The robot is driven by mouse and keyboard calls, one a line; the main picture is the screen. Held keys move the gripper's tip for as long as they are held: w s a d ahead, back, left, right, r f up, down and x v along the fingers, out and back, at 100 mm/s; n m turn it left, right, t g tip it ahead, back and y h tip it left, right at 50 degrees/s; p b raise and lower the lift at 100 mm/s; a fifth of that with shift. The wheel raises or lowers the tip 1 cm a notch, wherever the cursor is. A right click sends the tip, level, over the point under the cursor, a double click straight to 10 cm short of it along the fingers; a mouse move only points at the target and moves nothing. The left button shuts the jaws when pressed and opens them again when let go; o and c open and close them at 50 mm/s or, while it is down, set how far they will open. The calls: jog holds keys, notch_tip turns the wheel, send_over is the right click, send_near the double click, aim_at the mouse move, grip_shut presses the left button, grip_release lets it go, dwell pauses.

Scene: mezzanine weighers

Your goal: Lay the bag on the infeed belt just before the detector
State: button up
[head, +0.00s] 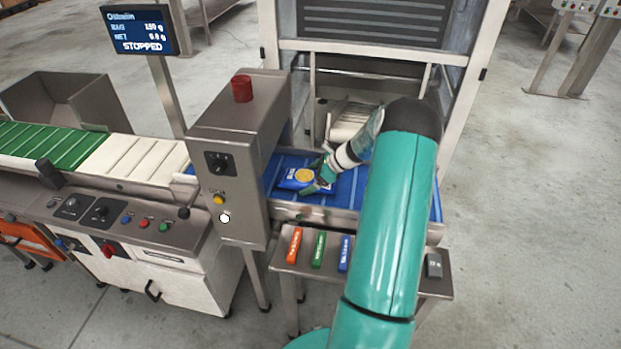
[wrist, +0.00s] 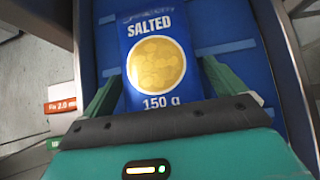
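The bag (head: 299,178) is blue with a yellow round picture. It lies low over the blue infeed belt (head: 345,187), close to the right side of the steel detector housing (head: 233,150). In the wrist view the bag (wrist: 157,62) reads "SALTED" and "150 g". My gripper (head: 318,176) is at the bag's right end. In the wrist view my two green fingers (wrist: 163,72) stand along the bag's sides, very near or touching. I cannot tell whether they press on it, nor whether the bag rests fully on the belt.
A red lamp (head: 241,89) tops the detector. A display (head: 138,31) reads "STOPPED". A side shelf (head: 277,257) in front of the belt holds orange, green and blue test sticks (head: 318,249). A tall framed machine (head: 375,50) stands behind the belt.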

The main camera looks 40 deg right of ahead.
jog(key=v, duration=1.2)
dwell(2.1)
